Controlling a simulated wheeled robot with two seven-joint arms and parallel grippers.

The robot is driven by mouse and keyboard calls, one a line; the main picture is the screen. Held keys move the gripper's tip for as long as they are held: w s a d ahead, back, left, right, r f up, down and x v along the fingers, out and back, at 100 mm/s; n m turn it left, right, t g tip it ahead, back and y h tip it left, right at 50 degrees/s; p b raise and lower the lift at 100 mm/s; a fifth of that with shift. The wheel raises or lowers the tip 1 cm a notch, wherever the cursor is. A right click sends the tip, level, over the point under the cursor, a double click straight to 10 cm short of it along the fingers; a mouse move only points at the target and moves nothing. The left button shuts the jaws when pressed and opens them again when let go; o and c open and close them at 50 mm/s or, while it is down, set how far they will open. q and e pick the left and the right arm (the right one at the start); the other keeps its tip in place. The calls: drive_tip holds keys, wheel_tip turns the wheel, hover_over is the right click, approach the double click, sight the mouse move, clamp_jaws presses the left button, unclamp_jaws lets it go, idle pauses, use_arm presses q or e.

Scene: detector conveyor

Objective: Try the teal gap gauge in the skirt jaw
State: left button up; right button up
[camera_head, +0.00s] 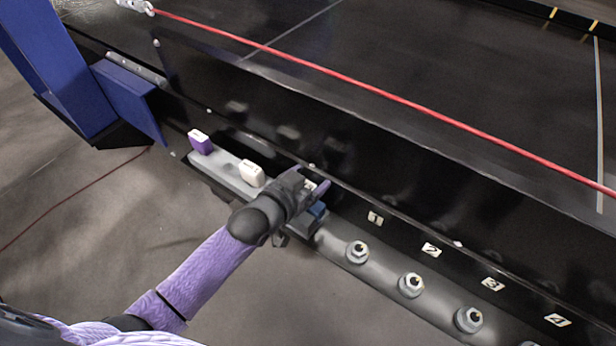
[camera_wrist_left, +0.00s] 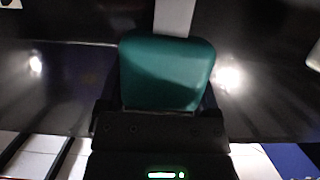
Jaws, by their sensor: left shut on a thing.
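The teal gap gauge (camera_wrist_left: 168,68) fills the middle of the left wrist view, a rounded teal block. My left gripper (camera_wrist_left: 160,112) is shut on its lower part. In the head view my left gripper (camera_head: 308,188) is over the right end of the grey ledge, close to the dark conveyor side. There the gripper and its wrist hide the teal gauge. I cannot make out the skirt jaw for certain, nor whether the gauge touches it. A pale strip (camera_wrist_left: 174,16) shows just beyond the gauge's top edge. My right gripper is in neither view.
On the grey ledge (camera_head: 222,176) stand a purple block (camera_head: 200,142) and a white block (camera_head: 251,173). A blue block (camera_head: 318,210) is close beside my gripper. Several bolts (camera_head: 357,252) line the rail at right. A red cord (camera_head: 400,100) runs above the belt.

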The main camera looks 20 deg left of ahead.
use_arm(q)
drive_tip(key=shift+f+b, duration=1.1)
drive_tip(key=shift+f, duration=0.35)
drive_tip(key=shift+r, duration=0.1)
wheel_tip(320, 180, up, 7)
drive_tip(key=p, duration=0.7)
drive_tip(key=shift+f, duration=0.2)
idle(0.3)
